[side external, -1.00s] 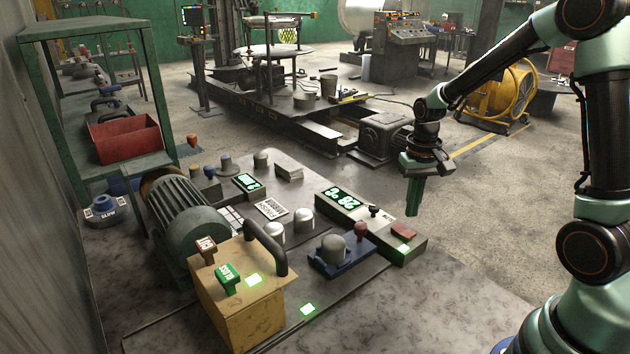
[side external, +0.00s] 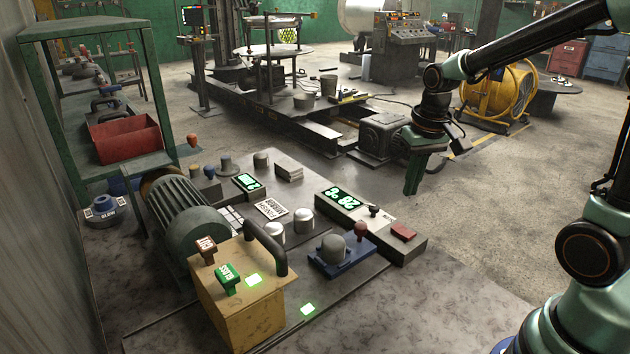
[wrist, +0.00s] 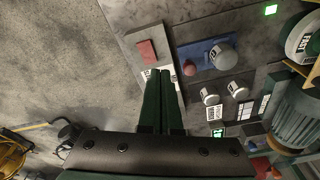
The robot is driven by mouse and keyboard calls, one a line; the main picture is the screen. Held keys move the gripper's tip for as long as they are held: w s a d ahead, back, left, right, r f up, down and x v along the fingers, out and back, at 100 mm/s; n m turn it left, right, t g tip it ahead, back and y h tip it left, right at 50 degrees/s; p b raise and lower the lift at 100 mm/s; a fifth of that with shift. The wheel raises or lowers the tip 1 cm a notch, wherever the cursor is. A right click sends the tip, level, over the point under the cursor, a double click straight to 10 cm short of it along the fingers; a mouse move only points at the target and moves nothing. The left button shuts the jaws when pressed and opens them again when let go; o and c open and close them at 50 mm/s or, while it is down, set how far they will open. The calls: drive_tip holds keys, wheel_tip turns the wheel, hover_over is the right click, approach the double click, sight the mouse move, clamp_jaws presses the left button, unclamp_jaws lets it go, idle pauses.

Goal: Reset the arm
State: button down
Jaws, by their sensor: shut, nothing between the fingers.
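My gripper (side external: 411,190) hangs in the air at the right of the bench, fingers pointing down, shut and empty. In the wrist view its two green fingers (wrist: 164,72) lie side by side with nothing between them. Below and left of it is a grey control box (side external: 365,218) with a green lit display and a red button (side external: 403,231). The red button also shows in the wrist view (wrist: 147,51), just left of the fingertips. My gripper looks apart from the box and the bench.
A blue fixture with a grey dome (side external: 333,248) and two metal cylinders (side external: 303,220) stand on the plate. A yellow fan (side external: 497,92) stands on open floor at right.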

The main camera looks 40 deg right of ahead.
drive_tip(key=s+a+r+n+t, duration=0.4)
drive_tip(key=s+a+r, duration=0.2)
drive_tip(key=a+r, duration=0.1)
drive_tip(key=shift+s+a+r, duration=0.2)
drive_tip(key=shift+s+a, duration=0.05)
drive_tip(key=shift+a, duration=0.3)
drive_tip(key=w+d+f+m+g, duration=0.5)
drive_tip(key=w+d+m, duration=0.5)
drive_tip(key=m, duration=0.7)
drive_tip(key=shift+w+d+f+m+g, duration=0.15)
drive_tip(key=shift+w+d+m+g, duration=0.2)
drive_tip(key=shift+w, duration=0.3)
wheel_tip(320, 180, down, 14)
